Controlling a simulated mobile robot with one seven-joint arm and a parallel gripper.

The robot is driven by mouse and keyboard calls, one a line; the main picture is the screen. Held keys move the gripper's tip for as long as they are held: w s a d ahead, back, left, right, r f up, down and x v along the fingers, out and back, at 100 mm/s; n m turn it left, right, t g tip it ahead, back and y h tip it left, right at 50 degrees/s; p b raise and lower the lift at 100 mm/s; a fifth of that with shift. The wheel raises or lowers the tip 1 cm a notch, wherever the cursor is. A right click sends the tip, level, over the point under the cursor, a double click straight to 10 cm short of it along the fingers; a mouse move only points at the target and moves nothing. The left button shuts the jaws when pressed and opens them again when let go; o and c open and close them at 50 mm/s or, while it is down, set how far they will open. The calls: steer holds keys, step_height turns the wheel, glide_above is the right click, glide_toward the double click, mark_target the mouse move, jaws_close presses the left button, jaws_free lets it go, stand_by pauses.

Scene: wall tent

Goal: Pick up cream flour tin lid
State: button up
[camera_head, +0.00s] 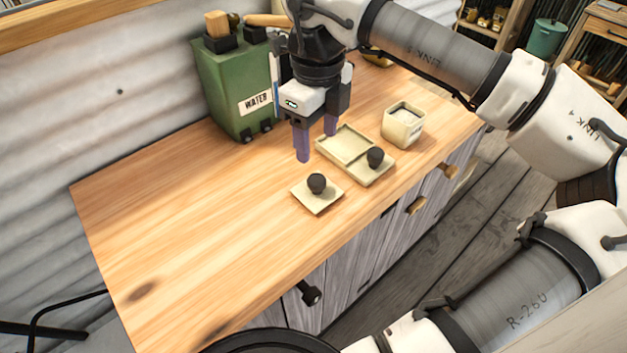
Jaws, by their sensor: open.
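A small square cream lid (307,199) with a round black knob lies flat on the wooden counter. A cream tray (341,141) lies just behind and to the right of it, with a second round black knob (375,157) on its right part. I cannot tell whether that knob belongs to another lid. An open square cream tin (403,131) with pale contents stands farther right. My gripper (316,147) points down above the counter, behind the front lid and near the tray's left edge. Its two purple fingers are apart with nothing between them.
A green water container (229,88) stands against the corrugated wall, close behind my gripper. The wooden counter (190,230) is clear to the left and front. Drawer knobs (310,292) stick out below its front edge.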

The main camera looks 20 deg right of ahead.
glide_above(316, 178)
steer(key=f, duration=0.4)
steer(key=f+p, duration=0.1)
steer(key=f, duration=0.1)
steer(key=shift+s, duration=0.25)
steer(key=shift+w+f+p, duration=0.2)
steer(key=shift+f+p, duration=0.85)
steer(key=shift+f, duration=1.5)
steer(key=c, duration=1.1)
steer(key=shift+o, duration=0.2)
steer(key=shift+r, duration=0.15)
